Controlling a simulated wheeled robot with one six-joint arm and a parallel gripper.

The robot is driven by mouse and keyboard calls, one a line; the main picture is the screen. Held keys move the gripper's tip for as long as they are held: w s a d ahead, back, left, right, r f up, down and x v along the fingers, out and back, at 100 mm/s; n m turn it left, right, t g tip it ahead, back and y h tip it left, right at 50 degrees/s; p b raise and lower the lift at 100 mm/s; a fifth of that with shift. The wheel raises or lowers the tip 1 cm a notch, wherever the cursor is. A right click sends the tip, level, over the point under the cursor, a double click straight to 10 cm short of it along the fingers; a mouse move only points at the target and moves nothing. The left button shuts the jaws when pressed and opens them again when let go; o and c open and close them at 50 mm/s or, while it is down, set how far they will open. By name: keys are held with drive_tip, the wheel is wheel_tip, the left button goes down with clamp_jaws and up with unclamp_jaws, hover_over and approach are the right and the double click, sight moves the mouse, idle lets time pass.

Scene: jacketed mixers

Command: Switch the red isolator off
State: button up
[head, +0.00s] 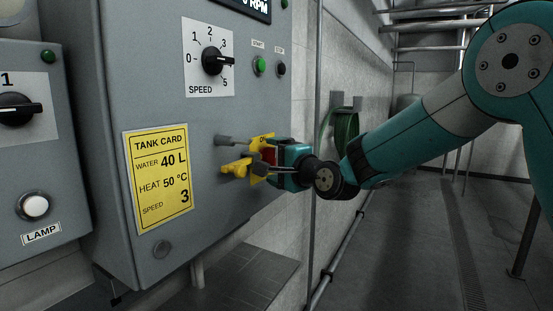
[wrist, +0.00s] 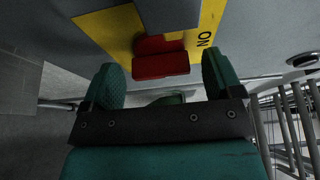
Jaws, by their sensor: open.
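The red isolator handle (wrist: 160,62) sits on a yellow plate (wrist: 108,28) marked ON in the wrist view. In the head view the red handle (head: 269,156) shows only in part, behind my gripper. My gripper (wrist: 162,85) is open, with one green finger on each side of the red handle and a gap visible to both. I cannot tell whether the fingers reach far enough to touch it. In the head view my gripper (head: 272,158) is at the lower right of the grey panel, in front of the yellow plate.
A yellow handle (head: 236,168) sticks out just left of my gripper, below a grey stub (head: 228,141). The yellow tank card (head: 159,178), speed knob (head: 215,61) and green start button (head: 260,65) are on the same panel. A green hose (head: 345,130) hangs on the wall behind.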

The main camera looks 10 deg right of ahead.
drive_tip(key=c, duration=0.9)
drive_tip(key=shift+f, duration=0.1)
